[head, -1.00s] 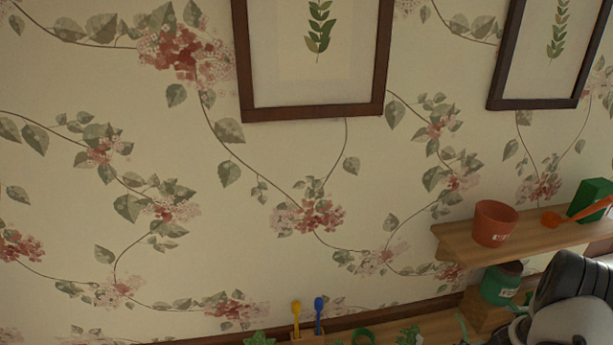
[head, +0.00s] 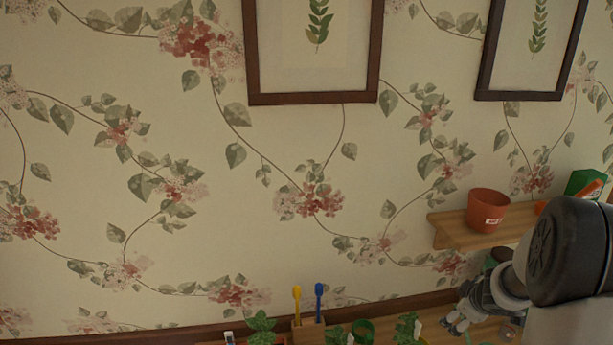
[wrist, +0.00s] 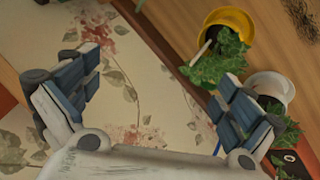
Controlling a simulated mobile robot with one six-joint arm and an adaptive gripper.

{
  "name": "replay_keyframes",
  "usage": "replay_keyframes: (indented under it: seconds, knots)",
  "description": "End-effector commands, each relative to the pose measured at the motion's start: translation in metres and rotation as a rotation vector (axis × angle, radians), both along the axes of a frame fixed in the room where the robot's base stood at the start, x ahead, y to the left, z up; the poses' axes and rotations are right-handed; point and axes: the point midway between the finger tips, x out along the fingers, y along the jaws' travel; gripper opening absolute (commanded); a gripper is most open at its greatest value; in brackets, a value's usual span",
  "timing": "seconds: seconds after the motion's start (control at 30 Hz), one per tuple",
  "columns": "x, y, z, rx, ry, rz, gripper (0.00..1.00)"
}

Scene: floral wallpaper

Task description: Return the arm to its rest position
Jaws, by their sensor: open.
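My gripper (head: 462,312) shows at the lower right of the head view, low in front of the shelf and above the bench's right part. In the wrist view my gripper (wrist: 158,100) has its two blue-padded fingers spread wide with nothing between them. Beyond the fingers lie the wallpaper and the edge of a wooden surface. My arm covers the right end of the shelf and part of the green pot below it.
A wooden shelf (head: 455,229) holds a terracotta pot (head: 488,211) and a green box (head: 584,184). Below, the bench carries a holder (head: 308,332) with yellow and blue tools, and small plants (head: 262,328). The wrist view shows a yellow pot (wrist: 243,20) and a white pot (wrist: 272,84).

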Motion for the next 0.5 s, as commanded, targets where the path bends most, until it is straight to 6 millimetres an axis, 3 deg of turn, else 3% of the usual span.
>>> replay_keyframes:
  seconds: [0.1,0.23,0.37,0.5]
  knots:
    - [0.0,0.021,0.047,-0.069,-0.083,-0.12,1.0]
    - [-0.026,0.05,0.086,-0.084,-0.138,-0.259,1.0]
    - [-0.069,0.09,0.103,-0.043,-0.159,-0.382,1.0]
    - [-0.127,0.142,0.097,0.062,-0.138,-0.479,1.0]
